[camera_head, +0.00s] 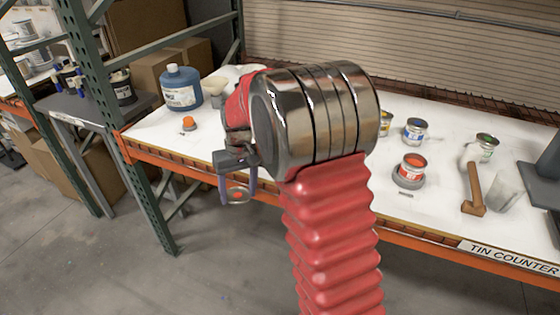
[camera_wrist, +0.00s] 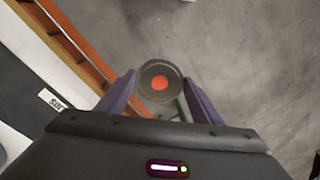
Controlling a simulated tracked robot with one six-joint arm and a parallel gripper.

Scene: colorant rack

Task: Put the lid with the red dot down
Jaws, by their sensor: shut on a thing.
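The lid with the red dot (camera_wrist: 160,82) is a round grey disc with a red spot at its middle. It is between the two purple fingers of my gripper (camera_wrist: 159,100), which is shut on it. In the head view the lid (camera_head: 237,194) hangs between the fingers of my gripper (camera_head: 238,192), in front of the table's front edge. In the wrist view, grey floor shows behind the lid, with the orange table edge to the left.
The white table (camera_head: 250,168) has an orange front beam. A green rack post (camera_head: 120,120) rises at left.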

